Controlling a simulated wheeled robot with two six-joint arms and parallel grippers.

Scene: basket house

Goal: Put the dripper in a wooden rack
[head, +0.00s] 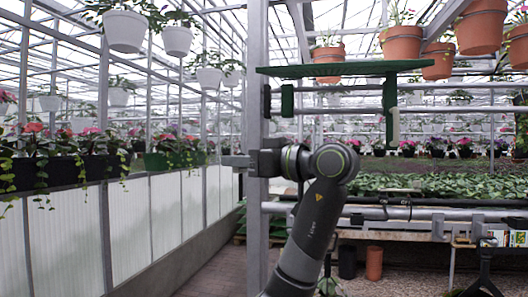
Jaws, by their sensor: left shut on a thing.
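My left gripper (237,162) is at the left end of my dark grey arm, in front of a tall grey post, seen from the side. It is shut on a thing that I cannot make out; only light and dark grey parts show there. I cannot pick out the dripper or a wooden rack in the head view. My right gripper is not in view.
A greenhouse surrounds me. A green frame (340,70) shows above my arm. A plant bench (430,200) is on the right, with an orange-brown pot (374,262) below it.

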